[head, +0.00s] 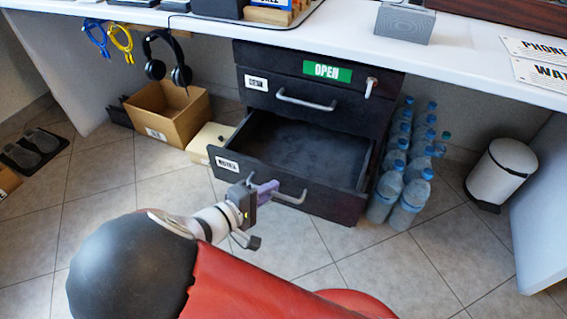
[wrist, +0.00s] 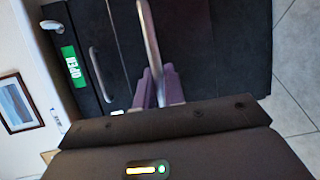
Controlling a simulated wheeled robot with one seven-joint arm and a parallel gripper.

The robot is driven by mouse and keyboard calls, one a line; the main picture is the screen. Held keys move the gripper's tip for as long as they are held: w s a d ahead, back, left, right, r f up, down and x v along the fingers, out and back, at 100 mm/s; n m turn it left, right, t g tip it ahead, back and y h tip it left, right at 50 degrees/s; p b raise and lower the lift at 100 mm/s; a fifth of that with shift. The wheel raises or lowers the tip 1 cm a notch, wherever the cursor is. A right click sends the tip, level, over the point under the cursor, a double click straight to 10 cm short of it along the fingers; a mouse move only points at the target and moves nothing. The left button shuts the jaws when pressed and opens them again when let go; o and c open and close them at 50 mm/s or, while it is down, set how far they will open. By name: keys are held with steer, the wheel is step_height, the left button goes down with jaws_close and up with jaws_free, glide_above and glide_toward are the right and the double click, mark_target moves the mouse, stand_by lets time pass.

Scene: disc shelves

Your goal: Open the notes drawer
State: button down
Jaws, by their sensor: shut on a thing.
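The notes drawer (head: 290,182) is the lower drawer of a black cabinet under the counter. It has a white label at its front left and is pulled well out. Its inside looks empty. Its silver handle (head: 291,198) is a bar across the front. My gripper (head: 268,188) is at the left part of this handle. In the wrist view the purple fingers (wrist: 159,86) are shut on the silver handle (wrist: 148,35). The exact finger contact is partly hidden.
An upper drawer (head: 312,98) above is shut, with a green OPEN sign (head: 327,71) over it. Water bottles (head: 408,198) stand close on the cabinet's right. A cardboard box (head: 167,115) and cream box (head: 207,142) are on the left. A white bin (head: 500,172) stands far right.

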steer(key=s+a+p, duration=0.2)
steer(key=s+a, duration=0.2)
steer(key=s, duration=0.8)
steer(key=shift+s+a, duration=0.35)
steer(key=shift+s, duration=0.05)
steer(key=c, duration=1.8)
jaws_free()
steer(key=v, duration=0.7)
steer(key=shift+s+a, duration=0.3)
